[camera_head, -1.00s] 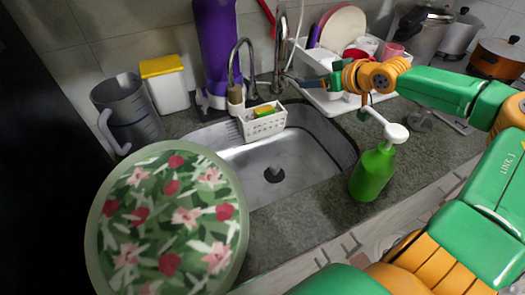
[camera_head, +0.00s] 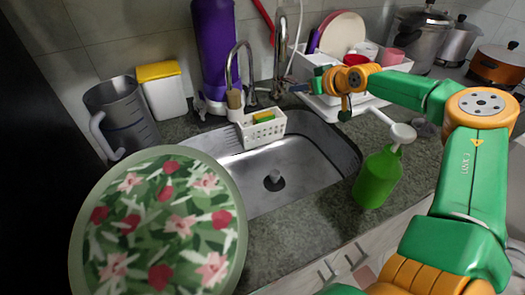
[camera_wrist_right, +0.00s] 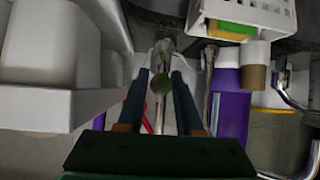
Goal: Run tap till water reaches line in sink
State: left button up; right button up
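The steel sink (camera_head: 235,178) is set in the dark stone counter. Its drain (camera_head: 273,180) shows, and I see no water and cannot make out a line. A tall curved metal tap (camera_head: 280,50) stands behind the sink; a second, thinner curved spout (camera_head: 232,68) stands to its left. My right gripper (camera_head: 300,88) is at the tall tap's lower body. In the right wrist view its two fingers (camera_wrist_right: 160,95) are apart, with a metal tap part (camera_wrist_right: 161,55) between and beyond them; contact cannot be told. My left gripper is not in view.
A green soap bottle (camera_head: 377,178) stands right of the sink. A white caddy (camera_head: 262,130) with a sponge sits at its back edge. A dish rack (camera_head: 318,68) is behind my right wrist. A round floral object (camera_head: 160,225) covers the lower left.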

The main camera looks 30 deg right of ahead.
jog(key=shift+c, duration=1.2)
jog(key=shift+w+r+p, duration=0.2)
jog(key=shift+r+p, duration=0.1)
jog(key=shift+r, duration=0.2)
jog(key=shift+w+r+p, duration=0.2)
jog(key=shift+r+p, duration=0.05)
jog(key=shift+r, duration=0.4)
jog(key=shift+w+d+r+p, duration=0.1)
jog(key=shift+w+r+p, duration=0.1)
jog(key=shift+r+p, duration=0.15)
jog(key=shift+w+r+p, duration=0.2)
jog(key=shift+r, duration=0.25)
jog(key=shift+f, duration=0.1)
dwell(4.8)
